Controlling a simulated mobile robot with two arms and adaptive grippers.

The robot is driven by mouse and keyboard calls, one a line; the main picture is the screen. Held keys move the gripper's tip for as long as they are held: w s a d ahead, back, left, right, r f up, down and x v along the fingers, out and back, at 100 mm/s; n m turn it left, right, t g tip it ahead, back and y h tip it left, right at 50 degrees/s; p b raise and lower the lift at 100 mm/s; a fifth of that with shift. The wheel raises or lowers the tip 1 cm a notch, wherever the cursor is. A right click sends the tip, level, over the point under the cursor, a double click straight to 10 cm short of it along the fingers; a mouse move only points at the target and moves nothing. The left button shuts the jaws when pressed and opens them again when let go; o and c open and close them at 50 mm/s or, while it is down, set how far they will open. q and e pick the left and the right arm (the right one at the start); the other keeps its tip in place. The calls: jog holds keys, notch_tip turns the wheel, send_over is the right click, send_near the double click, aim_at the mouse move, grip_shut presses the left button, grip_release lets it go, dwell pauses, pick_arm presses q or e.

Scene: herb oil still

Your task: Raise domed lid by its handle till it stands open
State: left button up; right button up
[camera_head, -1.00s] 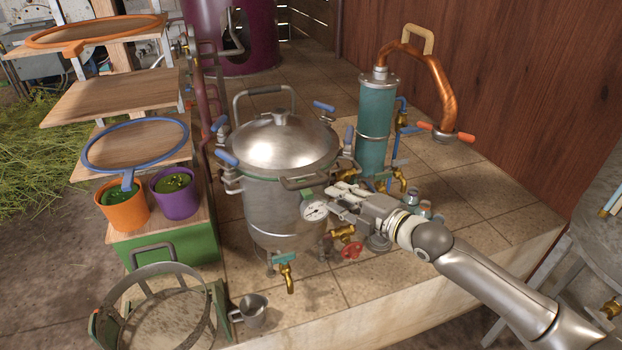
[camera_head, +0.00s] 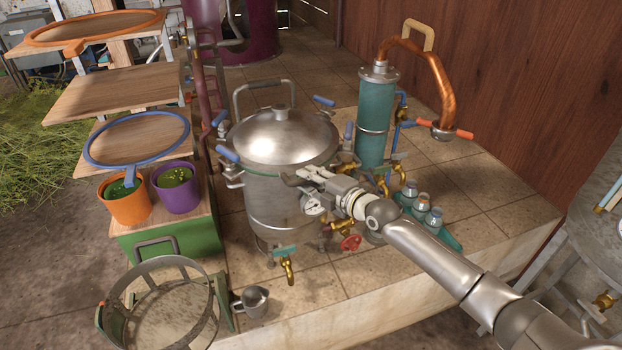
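The domed lid (camera_head: 279,138) is silver metal and lies closed on the steel still pot (camera_head: 272,205). Its dark front handle (camera_head: 291,181) sticks out at the right front of the rim, partly hidden by my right gripper. My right gripper (camera_head: 306,175) comes in from the lower right, with its fingers at the right part of this handle. I cannot tell whether the fingers are closed on it. A tall grey loop handle (camera_head: 265,86) stands behind the lid. My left gripper is not in view.
Blue-handled clamps (camera_head: 228,153) sit around the rim. A pressure gauge (camera_head: 311,205) and brass valves are just below my gripper. A teal column (camera_head: 374,125) with a copper pipe (camera_head: 446,90) stands right behind. A metal cup (camera_head: 253,301) stands at the front.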

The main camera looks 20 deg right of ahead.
grip_shut()
dwell(0.3)
